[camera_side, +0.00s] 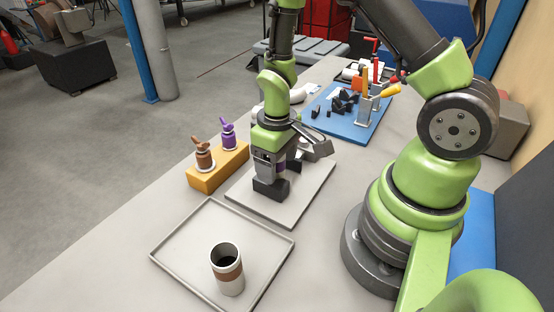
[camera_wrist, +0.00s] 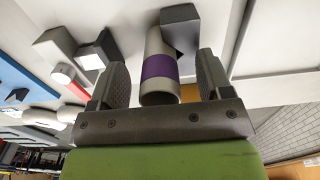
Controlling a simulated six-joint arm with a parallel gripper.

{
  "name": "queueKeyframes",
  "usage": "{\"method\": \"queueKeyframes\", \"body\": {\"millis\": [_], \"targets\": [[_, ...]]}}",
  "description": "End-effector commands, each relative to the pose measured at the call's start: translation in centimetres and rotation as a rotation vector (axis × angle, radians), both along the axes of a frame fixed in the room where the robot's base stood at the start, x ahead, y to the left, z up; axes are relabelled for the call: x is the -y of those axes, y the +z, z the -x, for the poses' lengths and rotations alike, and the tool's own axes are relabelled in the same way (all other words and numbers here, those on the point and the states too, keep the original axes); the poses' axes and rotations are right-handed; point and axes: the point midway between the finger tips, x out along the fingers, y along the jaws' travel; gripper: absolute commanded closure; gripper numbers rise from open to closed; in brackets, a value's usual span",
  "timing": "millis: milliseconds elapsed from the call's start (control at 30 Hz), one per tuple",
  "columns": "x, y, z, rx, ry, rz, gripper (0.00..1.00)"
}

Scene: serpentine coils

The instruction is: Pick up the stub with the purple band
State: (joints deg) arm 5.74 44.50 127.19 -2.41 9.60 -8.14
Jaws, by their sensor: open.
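The stub with the purple band (camera_wrist: 158,68) is a pale tube with a wide purple ring. In the wrist view it lies between my gripper's two dark fingers, with a gap visible on the left side and a narrower one on the right. My gripper (camera_wrist: 160,82) is open around it and does not appear to clamp it. In the side view my gripper (camera_side: 281,178) is low over a pale square plate (camera_side: 304,204), and its body hides most of the stub.
A shallow grey tray (camera_side: 180,246) in front holds an upright stub with a brown band (camera_side: 228,272). A yellow block (camera_side: 218,169) at left carries a brown-topped piece (camera_side: 204,155) and a purple-topped piece (camera_side: 228,136). Grey angular parts (camera_side: 316,147) stand close beside my gripper.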

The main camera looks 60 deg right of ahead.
Motion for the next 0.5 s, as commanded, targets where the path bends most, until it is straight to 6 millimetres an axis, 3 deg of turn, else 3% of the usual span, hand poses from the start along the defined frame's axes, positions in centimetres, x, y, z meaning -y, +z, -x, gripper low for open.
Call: {"method": "queueKeyframes", "body": {"millis": [133,433,500], "targets": [[0.00,0.01,0.00,0.000,0.000,0.000,0.28],[0.00,0.01,0.00,0.000,0.000,0.000,0.97],[0.00,0.03,-0.01,0.000,0.000,0.000,1.00]]}}
